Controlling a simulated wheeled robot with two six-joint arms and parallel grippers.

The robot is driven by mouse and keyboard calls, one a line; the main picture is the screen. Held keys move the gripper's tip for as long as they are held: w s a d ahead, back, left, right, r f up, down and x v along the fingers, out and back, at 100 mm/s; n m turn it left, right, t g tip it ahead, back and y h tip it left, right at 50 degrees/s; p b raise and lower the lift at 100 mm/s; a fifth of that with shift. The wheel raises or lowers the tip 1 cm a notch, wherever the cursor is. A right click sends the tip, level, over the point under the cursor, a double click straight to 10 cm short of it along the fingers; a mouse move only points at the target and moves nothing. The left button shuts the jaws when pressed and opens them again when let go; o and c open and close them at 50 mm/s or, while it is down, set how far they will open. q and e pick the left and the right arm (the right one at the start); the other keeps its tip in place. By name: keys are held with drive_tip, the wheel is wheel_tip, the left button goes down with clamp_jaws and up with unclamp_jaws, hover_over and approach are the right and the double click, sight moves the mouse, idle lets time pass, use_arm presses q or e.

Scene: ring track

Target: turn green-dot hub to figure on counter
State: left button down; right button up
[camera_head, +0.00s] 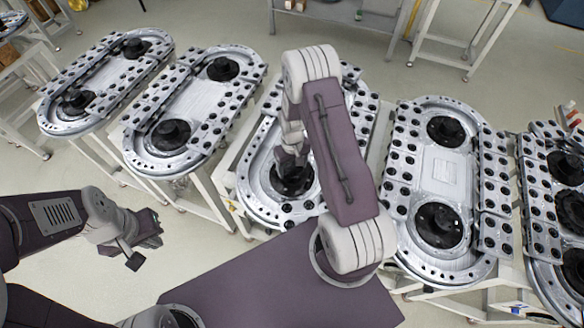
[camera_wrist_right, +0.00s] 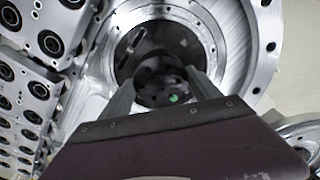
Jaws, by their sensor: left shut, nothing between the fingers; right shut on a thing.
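The green-dot hub (camera_wrist_right: 158,92) is a black round hub with a small green dot, seen in the right wrist view. It stands in a dark round recess at the end of a silver oval ring track (camera_head: 253,200). My right gripper (camera_wrist_right: 163,84) is shut on the hub, one finger on each side. In the head view my right gripper (camera_head: 291,168) reaches down over the dark hub area, and my arm hides part of the track. My left gripper (camera_head: 140,248) is shut and empty, off to the left above the floor. No counter figure is readable in these views.
More oval tracks with black hubs stand on white frames: two on the left (camera_head: 165,162), one just right (camera_head: 455,275), and another at the right edge (camera_head: 550,290). A grey bench (camera_head: 345,18) is at the back. Open floor (camera_head: 60,270) lies around my left gripper.

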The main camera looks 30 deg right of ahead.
sight(292, 169)
drive_tip(key=shift+n, duration=1.1)
drive_tip(key=o, duration=1.4)
drive_tip(key=shift+r+b, duration=0.1)
drive_tip(key=shift+b, duration=0.2)
wheel_tip(292, 169, up, 9)
drive_tip(key=shift+b, duration=0.9)
